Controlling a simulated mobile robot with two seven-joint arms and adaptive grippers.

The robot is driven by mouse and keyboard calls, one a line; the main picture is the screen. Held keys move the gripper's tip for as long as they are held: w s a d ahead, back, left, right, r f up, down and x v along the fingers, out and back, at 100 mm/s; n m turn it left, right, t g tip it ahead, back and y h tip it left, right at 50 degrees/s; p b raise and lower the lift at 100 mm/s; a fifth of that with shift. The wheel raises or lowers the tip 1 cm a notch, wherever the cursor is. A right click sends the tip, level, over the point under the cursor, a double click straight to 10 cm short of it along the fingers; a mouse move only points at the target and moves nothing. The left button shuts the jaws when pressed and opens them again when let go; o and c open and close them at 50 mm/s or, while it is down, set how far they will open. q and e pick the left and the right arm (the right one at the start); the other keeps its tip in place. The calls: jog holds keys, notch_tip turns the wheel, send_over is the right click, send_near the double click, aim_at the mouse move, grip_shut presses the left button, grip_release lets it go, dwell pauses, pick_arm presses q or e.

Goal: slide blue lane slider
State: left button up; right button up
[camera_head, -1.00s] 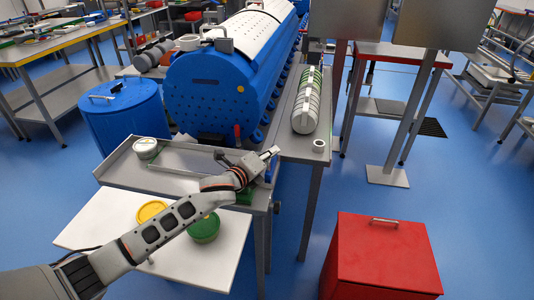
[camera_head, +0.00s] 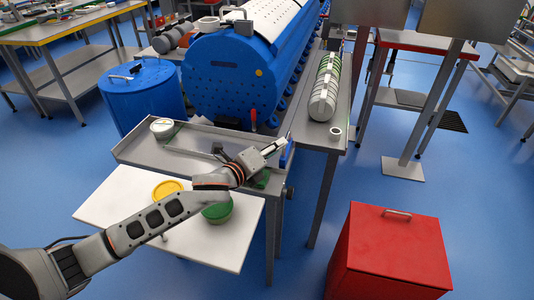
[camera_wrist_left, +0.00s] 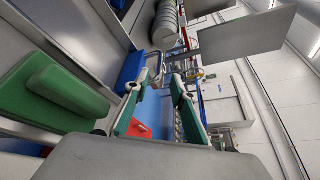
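A small blue piece (camera_head: 286,157), which looks like the blue lane slider, sits at the right end of the grey metal tray (camera_head: 140,157) in the head view. A blue block (camera_wrist_left: 130,68) beside metal edges in the left wrist view may be the same piece. My left gripper (camera_head: 279,147) is right by it; whether they touch is not clear. In the left wrist view my left gripper (camera_wrist_left: 158,92) has its fingers apart, with no object visibly held between them. A green piece (camera_head: 262,179) lies nearer on the tray, partly behind my arm. My right gripper is not in view.
A big blue perforated drum (camera_head: 225,85) stands behind the tray. White-grey discs (camera_head: 323,95) lie in a row on the side bench. A white board (camera_head: 120,200) holds yellow and green tubs (camera_head: 218,210). A red cabinet (camera_head: 390,250) stands at front right, with open floor around it.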

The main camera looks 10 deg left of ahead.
pick_arm(q)
jog(key=shift+v, duration=2.3)
